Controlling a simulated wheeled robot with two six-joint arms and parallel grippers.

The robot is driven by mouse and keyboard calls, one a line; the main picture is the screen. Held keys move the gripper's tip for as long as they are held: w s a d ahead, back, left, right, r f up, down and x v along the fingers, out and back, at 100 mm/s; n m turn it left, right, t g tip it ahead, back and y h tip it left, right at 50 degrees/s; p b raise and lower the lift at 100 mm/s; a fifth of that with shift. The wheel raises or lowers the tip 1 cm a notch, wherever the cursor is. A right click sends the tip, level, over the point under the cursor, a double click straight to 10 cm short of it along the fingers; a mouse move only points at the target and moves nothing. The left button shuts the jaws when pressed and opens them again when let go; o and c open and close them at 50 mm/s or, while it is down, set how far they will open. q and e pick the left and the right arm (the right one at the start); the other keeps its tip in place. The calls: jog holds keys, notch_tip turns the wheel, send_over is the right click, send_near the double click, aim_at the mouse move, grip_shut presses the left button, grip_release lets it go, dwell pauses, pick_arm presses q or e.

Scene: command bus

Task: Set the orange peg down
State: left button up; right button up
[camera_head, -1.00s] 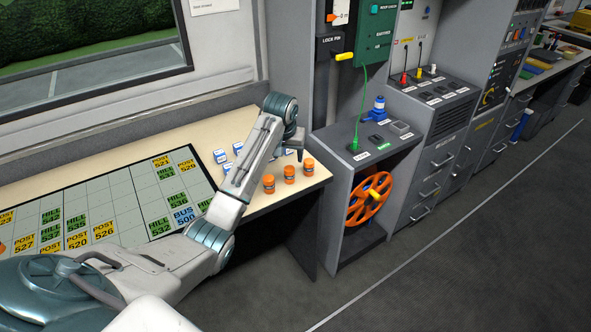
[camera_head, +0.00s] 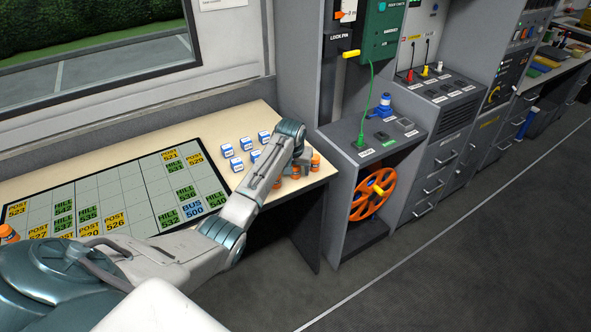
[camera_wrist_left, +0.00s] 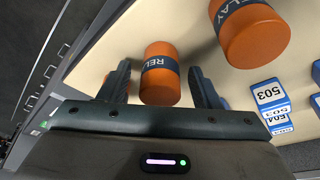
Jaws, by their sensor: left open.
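Orange pegs with dark "RELAY" bands stand near the right end of the pale desk. In the left wrist view, one orange peg (camera_wrist_left: 160,80) is between the two open fingers of my left gripper (camera_wrist_left: 160,88), with gaps visible on both sides. A second orange peg (camera_wrist_left: 250,38) stands to its right, outside the fingers. In the head view my left gripper (camera_head: 302,166) is low over the pegs and partly hides them; one orange peg (camera_head: 316,163) shows at its right. My right gripper is not in view.
Blue-and-white numbered blocks (camera_head: 237,164) stand left of the pegs; some show in the wrist view (camera_wrist_left: 270,97). A board of lettered tiles (camera_head: 145,205) covers the desk's left part. A grey cabinet (camera_head: 345,190) adjoins the desk's right.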

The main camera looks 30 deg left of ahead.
pick_arm(q)
jog(key=c, duration=1.1)
jog(key=shift+c, duration=0.2)
jog(key=shift+r, duration=0.5)
notch_tip(320, 180, up, 3)
jog(key=shift+w+f+b, duration=0.1)
jog(key=shift+f+b, duration=0.05)
jog(key=shift+b, duration=0.65)
jog(key=s+d+b, duration=0.1)
jog(key=s+d, duration=0.3)
jog(key=s, duration=0.3)
jog(key=s+d+r+b, duration=0.1)
jog(key=s+d, duration=0.3)
jog(key=s, duration=0.3)
jog(key=shift+r, duration=0.2)
